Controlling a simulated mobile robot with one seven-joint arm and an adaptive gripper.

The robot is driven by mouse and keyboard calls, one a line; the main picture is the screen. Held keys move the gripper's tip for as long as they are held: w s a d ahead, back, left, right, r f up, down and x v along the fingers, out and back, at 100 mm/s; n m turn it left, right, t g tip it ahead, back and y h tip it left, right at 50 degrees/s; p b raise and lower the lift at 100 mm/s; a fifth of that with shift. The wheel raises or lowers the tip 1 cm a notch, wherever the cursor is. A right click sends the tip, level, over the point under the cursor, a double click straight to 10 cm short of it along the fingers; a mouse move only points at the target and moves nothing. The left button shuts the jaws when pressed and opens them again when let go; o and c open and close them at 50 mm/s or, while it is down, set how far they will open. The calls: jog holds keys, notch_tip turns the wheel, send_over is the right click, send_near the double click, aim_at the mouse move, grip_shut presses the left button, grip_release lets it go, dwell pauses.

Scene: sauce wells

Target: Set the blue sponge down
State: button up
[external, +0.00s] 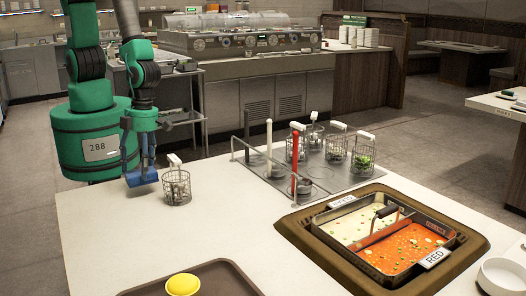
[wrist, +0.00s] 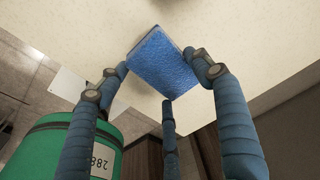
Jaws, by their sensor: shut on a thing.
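The blue sponge (wrist: 163,64) is held between the blue fingers of my gripper (wrist: 165,78) in the wrist view. In the external view the sponge (external: 143,177) hangs below my gripper (external: 141,160), at the left back edge of the white counter (external: 120,230). My gripper is shut on the sponge. I cannot tell whether the sponge's underside touches the counter.
A small wire basket (external: 177,187) with a white tag stands just right of the sponge. A metal rail and wells (external: 285,170) with more baskets lie further right. A two-part sauce pan (external: 385,235) is at front right. A brown tray (external: 220,276) with a yellow thing (external: 184,285) is in front.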

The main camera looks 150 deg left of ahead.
jog(key=shift+f+b, duration=0.5)
jog(key=shift+f, duration=1.25)
jog(key=shift+f, duration=0.15)
jog(key=o, duration=1.2)
jog(key=shift+c, duration=0.2)
jog(key=r+p, duration=0.1)
jog(key=r, duration=0.3)
jog(key=a+r, duration=0.1)
jog(key=r, duration=0.3)
jog(key=r+p, duration=0.1)
jog(key=r, duration=0.3)
jog(key=shift+a+r+p, duration=0.1)
jog(key=shift+a+p, duration=0.25)
jog(key=shift+a, duration=0.05)
